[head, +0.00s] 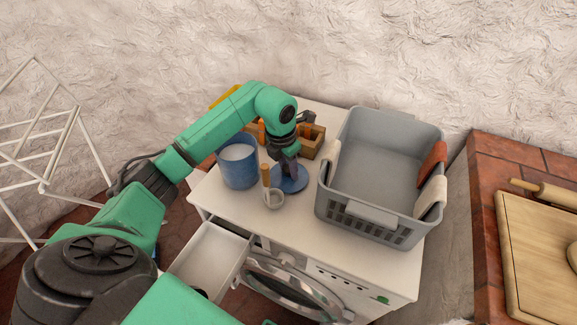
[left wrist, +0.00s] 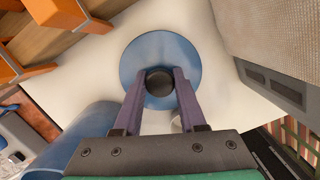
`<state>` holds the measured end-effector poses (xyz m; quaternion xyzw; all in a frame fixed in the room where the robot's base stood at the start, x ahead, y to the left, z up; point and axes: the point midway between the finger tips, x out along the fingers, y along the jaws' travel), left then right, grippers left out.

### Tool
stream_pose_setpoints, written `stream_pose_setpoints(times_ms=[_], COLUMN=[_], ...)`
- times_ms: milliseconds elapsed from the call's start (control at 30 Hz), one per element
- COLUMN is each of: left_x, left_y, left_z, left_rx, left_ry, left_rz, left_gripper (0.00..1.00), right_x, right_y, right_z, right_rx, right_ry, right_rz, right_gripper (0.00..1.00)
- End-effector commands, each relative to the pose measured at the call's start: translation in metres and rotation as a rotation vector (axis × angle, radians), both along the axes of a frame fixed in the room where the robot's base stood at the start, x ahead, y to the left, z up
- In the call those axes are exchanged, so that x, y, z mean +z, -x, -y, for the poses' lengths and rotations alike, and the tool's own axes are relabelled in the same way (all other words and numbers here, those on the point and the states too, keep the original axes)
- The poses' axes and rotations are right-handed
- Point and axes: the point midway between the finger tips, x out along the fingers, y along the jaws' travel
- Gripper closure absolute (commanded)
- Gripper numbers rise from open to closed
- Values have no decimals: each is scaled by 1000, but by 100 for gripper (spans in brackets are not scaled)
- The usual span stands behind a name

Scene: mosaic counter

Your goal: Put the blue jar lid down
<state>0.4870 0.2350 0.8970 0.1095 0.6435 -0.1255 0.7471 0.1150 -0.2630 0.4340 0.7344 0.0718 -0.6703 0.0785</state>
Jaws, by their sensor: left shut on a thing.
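The blue jar lid (head: 290,181) is a flat blue disc with a dark round knob. My left gripper (head: 290,168) is shut on the knob from above. In the left wrist view the lid (left wrist: 160,52) shows below the two purple fingers of the gripper (left wrist: 160,86), with the knob (left wrist: 159,80) between their tips. The blue jar (head: 238,168) stands open to the left of the lid, with white contents. My right gripper is not in view.
A small white cup (head: 273,199) with a wooden-handled tool stands close in front of the lid. A grey basket (head: 372,216) with cloths on its rim is at the right. A wooden box (head: 313,142) is behind. An open drawer (head: 209,254) juts out below.

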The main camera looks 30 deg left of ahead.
Motion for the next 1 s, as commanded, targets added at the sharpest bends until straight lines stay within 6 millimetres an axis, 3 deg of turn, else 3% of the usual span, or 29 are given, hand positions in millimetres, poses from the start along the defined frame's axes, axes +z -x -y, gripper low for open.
stream_pose_setpoints(times_ms=[200,233,300,567,733,867,1000], left_x=[-4,-3,-3,-2,9,33,70], left_y=[0,0,0,0,0,4,8], left_z=[0,0,0,0,0,-2,-3], left_rx=[0,0,0,0,-1,-2,-1], left_ry=[0,1,1,1,1,-1,0], left_rz=[0,0,0,0,2,6,6], left_gripper=[100,48,30,30,30,30,30], right_x=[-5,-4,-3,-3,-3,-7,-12], right_y=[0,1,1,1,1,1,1], right_z=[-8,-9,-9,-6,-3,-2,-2], right_rx=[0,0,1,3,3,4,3], right_ry=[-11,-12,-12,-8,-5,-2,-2], right_rz=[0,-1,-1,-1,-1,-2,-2], right_gripper=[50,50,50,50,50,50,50])
